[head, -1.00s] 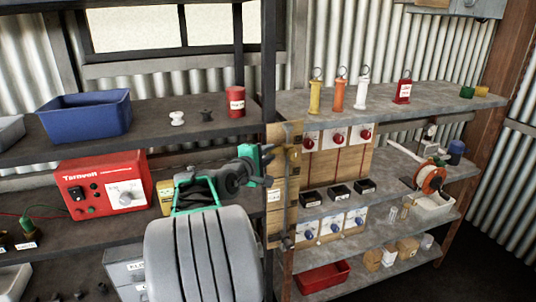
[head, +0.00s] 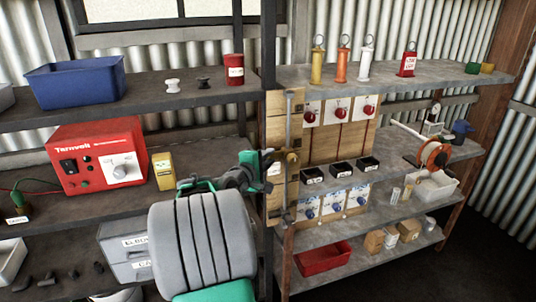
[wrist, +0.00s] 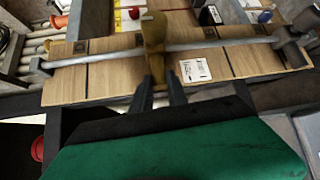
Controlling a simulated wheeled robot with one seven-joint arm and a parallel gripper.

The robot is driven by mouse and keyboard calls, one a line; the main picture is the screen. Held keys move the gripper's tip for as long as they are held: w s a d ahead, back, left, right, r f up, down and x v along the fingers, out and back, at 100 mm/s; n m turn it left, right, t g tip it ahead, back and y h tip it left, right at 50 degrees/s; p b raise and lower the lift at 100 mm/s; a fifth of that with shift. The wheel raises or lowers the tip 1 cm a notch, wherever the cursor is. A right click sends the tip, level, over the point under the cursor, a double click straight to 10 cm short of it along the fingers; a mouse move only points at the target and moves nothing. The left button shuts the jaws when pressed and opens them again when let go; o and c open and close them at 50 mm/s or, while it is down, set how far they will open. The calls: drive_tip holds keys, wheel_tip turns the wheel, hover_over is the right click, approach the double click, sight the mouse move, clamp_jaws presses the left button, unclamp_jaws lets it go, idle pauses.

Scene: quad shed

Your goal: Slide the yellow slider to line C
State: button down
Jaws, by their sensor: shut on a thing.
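The yellow slider (head: 291,157) sits on an upright metal rail (head: 289,190) in front of a wooden board (head: 277,120), about midway along the rail. In the wrist view the slider (wrist: 154,35) crosses the rail (wrist: 110,49), with its lower end between my fingers. My gripper (head: 268,158) is shut on it, coming from the left; its dark fingers (wrist: 160,90) show in the wrist view. The board carries several dark cross lines and small dark squares. I cannot read their letters, so line C cannot be told apart. A white card (wrist: 195,70) is beside the slider.
A dark shelf post (head: 268,60) stands just left of the board. Red-knobbed switches (head: 340,112) and blue-knobbed switches (head: 333,203) are to its right. A red power unit (head: 98,157) and a yellow box (head: 163,171) stand on the left shelf.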

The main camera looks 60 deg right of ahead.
drive_tip(key=shift+f, duration=0.15)
drive_tip(key=c, duration=1.3)
unclamp_jaws()
drive_tip(key=shift+r, duration=0.2)
drive_tip(key=a+r, duration=0.1)
drive_tip(key=a, duration=0.6)
drive_tip(key=shift+a+b, duration=0.3)
drive_tip(key=shift+a, duration=0.1)
